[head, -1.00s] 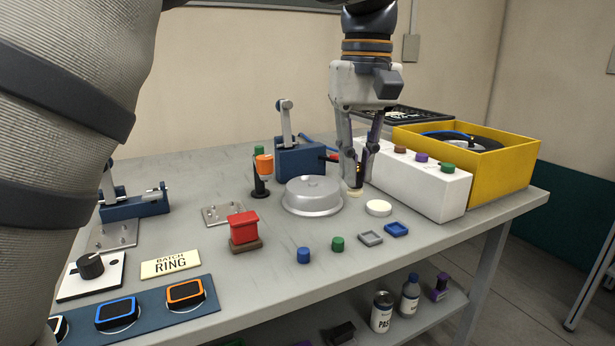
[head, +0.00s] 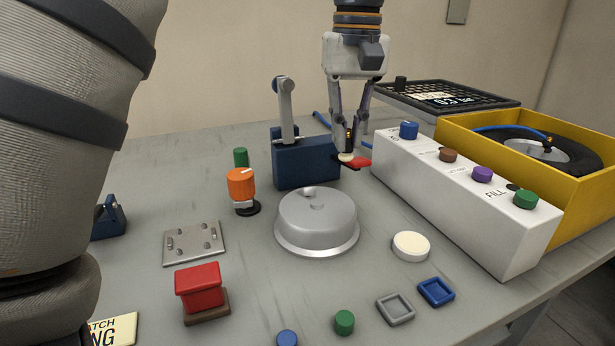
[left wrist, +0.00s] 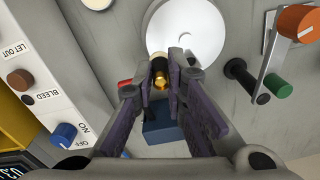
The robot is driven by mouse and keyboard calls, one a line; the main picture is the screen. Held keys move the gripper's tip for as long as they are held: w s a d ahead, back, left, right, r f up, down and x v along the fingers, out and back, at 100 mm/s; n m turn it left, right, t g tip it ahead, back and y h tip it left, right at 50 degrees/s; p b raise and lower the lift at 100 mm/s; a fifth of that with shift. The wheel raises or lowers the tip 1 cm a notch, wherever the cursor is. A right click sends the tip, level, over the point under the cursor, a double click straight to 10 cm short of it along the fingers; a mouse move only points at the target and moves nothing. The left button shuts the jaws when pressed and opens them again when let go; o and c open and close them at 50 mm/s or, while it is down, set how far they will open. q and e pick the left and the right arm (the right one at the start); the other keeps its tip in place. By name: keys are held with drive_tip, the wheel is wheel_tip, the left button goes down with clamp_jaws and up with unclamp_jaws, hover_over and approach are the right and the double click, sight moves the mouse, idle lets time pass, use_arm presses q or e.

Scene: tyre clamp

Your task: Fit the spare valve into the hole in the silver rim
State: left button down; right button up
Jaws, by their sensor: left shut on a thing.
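The silver rim (head: 316,225) is a domed disc on the table in the middle of the head view, with a small dark dent on its top. It also shows at the top of the left wrist view (left wrist: 205,30). My left gripper (head: 350,148) points down, behind and to the right of the rim. It is shut on the spare valve (head: 346,157), a dark and gold piece with a cream lower end. The valve shows between the fingertips in the left wrist view (left wrist: 160,76). The valve is apart from the rim. My right gripper is out of view.
A white button box (head: 465,200) and yellow crate (head: 590,190) stand right. A cream disc (head: 411,246) lies front right.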

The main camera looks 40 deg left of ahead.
use_arm(q)
drive_tip(key=a+f, duration=0.2)
drive_tip(key=s+a+f, duration=0.1)
drive_tip(key=a+f, duration=0.4)
drive_tip(key=shift+s, duration=0.15)
wheel_tip(320, 180, down, 3)
drive_tip(key=shift+a+r, duration=0.1)
drive_tip(key=c, duration=1.6)
unclamp_jaws()
drive_tip(key=shift+f, duration=0.2)
drive_tip(key=shift+c, duration=0.2)
wheel_tip(320, 180, up, 12)
drive_tip(key=shift+r, duration=0.15)
